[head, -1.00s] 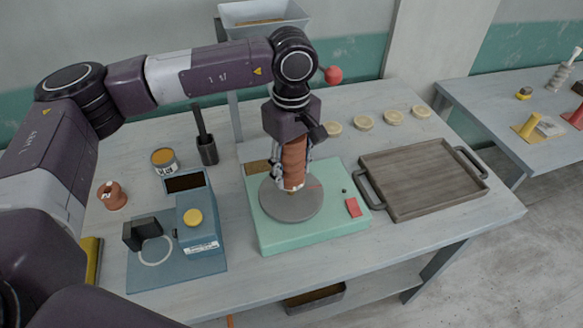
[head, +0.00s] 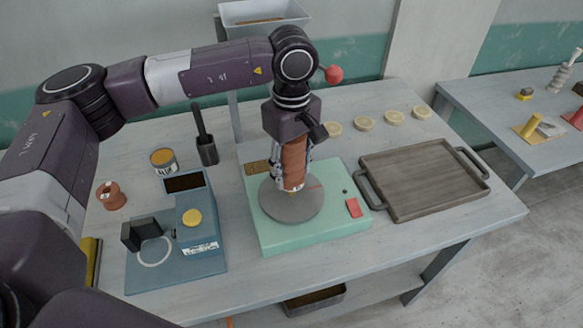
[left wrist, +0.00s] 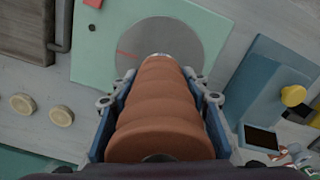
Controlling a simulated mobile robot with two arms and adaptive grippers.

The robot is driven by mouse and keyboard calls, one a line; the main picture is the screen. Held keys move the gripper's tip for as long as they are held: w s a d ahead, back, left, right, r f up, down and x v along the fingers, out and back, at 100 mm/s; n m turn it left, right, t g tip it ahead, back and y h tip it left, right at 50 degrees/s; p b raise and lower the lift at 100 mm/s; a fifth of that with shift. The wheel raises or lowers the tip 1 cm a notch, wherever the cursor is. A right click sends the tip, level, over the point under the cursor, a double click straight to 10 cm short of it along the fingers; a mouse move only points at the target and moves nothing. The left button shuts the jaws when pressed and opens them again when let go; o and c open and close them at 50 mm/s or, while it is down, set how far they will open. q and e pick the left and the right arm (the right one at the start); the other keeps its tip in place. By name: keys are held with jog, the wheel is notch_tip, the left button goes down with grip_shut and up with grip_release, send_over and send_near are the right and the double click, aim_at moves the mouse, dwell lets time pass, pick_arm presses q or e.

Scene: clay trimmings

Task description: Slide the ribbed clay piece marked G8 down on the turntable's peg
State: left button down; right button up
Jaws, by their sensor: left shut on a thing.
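My left gripper (head: 294,173) is shut on the ribbed brown clay piece (head: 294,160) and holds it upright over the grey turntable disc (head: 303,213). The piece also shows in the left wrist view (left wrist: 160,105), between the two fingers. Its lower end is at or just above the disc; I cannot tell whether they touch. A pale label shows at its lower end, but its marking is not readable. The peg is hidden behind or inside the piece. The disc sits on a mint-green base (head: 330,230). My right gripper is not in view.
A wooden tray (head: 410,208) stands right of the green base, and several pale discs (head: 364,123) lie behind it.

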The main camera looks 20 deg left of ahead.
pick_arm(q)
jog(key=shift+f+b, duration=0.9)
jog(key=shift+f, duration=0.05)
dwell(0.5)
